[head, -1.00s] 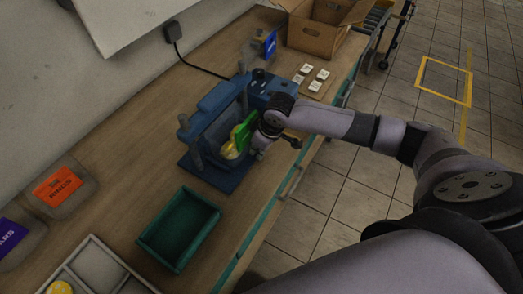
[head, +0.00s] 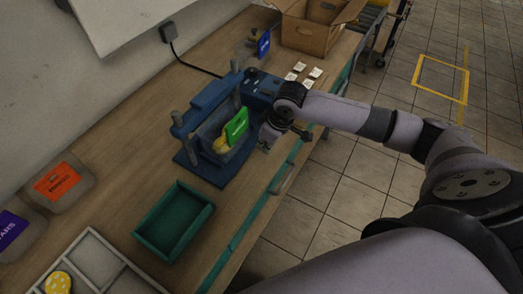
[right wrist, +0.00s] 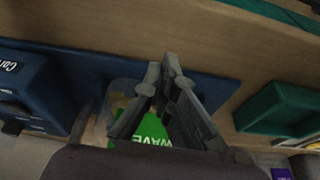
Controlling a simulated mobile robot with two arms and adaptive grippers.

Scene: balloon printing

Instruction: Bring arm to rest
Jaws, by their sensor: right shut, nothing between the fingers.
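My right arm reaches in from the right in the head view. My right gripper (head: 267,141) is just right of the blue printing machine (head: 201,160), shut and empty. In the right wrist view its fingers (right wrist: 168,65) are closed together over the table, with the machine's blue body (right wrist: 45,85) at left. A green block (head: 236,125) stands in the machine beside a yellow piece (head: 221,145). In the right wrist view the green block (right wrist: 140,133) shows part of the word "WAVE", partly behind the fingers. My left gripper is not in view.
A teal tray (head: 150,241) sits on the table left of the gripper. A divided grey tray (head: 112,262) holds a yellow piece. Orange and purple labelled containers stand by the wall. A cardboard box (head: 309,37) and several white tiles are at the back.

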